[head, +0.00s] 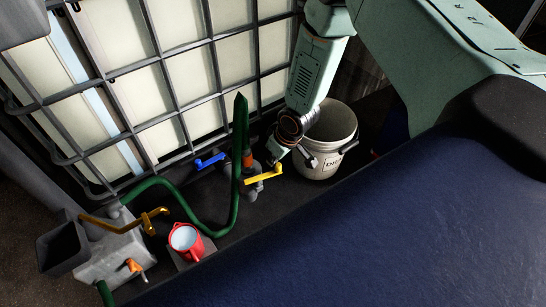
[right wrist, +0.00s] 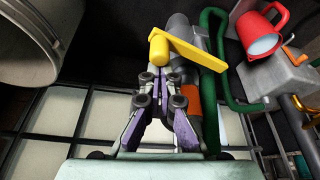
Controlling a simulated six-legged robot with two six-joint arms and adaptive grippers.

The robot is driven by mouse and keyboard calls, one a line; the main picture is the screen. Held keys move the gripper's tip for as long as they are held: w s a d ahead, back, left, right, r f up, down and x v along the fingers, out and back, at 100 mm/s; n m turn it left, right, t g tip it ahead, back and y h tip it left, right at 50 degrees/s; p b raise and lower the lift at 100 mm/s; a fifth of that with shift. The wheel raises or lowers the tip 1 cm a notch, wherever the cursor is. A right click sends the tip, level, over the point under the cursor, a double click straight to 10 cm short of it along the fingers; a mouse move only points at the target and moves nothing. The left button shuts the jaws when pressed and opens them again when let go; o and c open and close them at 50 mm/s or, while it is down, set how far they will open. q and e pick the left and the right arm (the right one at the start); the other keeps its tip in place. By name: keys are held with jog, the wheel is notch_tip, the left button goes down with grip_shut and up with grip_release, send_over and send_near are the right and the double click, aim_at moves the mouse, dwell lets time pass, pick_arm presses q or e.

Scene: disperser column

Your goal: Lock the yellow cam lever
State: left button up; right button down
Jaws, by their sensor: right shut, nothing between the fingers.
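The yellow cam lever (head: 262,176) sits on a dark pipe fitting in front of the caged tank in the head view. It also shows as a long yellow bar with a rounded end (right wrist: 196,53) in the right wrist view. My right gripper (right wrist: 163,73) is shut and empty, its fingertips close to the rounded end of the lever; I cannot tell whether they touch. In the head view my right gripper (head: 277,154) comes down from above, near the lever, and its fingertips are hard to make out. My left gripper is not in view.
A white bucket (head: 318,158) stands right of the lever. A blue lever (head: 210,160) and a green hose (head: 236,185) are to its left. A red jug (head: 186,243) and a grey box (head: 112,258) with an orange-yellow lever stand at lower left. The tank's cage (head: 182,90) is behind.

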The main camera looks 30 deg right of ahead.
aim_at(278, 170)
jog(key=s+m+p, duration=0.1)
jog(key=m+p, duration=0.1)
jog(key=p, duration=0.2)
jog(key=s+m+h+p, duration=0.1)
jog(key=m+p, duration=0.1)
jog(key=p, duration=0.2)
jog(key=shift+s+a+r, duration=0.15)
jog(key=shift+a+r, duration=0.05)
jog(key=shift+s+m+h+p, duration=0.2)
jog(key=shift+m+h+p, duration=0.15)
jog(key=shift+m, duration=0.15)
jog(key=m, duration=0.1)
jog(key=s+m+p, duration=0.1)
jog(key=shift+s+a+f+m+h, duration=0.1)
jog(key=shift+a+f+m+h, duration=0.05)
jog(key=shift+a+m+h, duration=0.25)
jog(key=shift+s+a+m+g+h+p, duration=0.2)
jog(key=shift+s+a+m, duration=0.2)
jog(key=shift+m, duration=0.35)
jog(key=shift+s+a+m+g+h+p, duration=0.15)
jog(key=shift+s+a+m+h, duration=0.1)
jog(key=shift+a+m, duration=0.4)
jog(key=shift+s+a+m+g+h+p, duration=0.1)
jog(key=shift+s+a+m+g+h, duration=0.2)
jog(key=shift+m, duration=0.6)
jog(key=shift+s+a+f, duration=0.1)
jog(key=shift+s+a, duration=0.05)
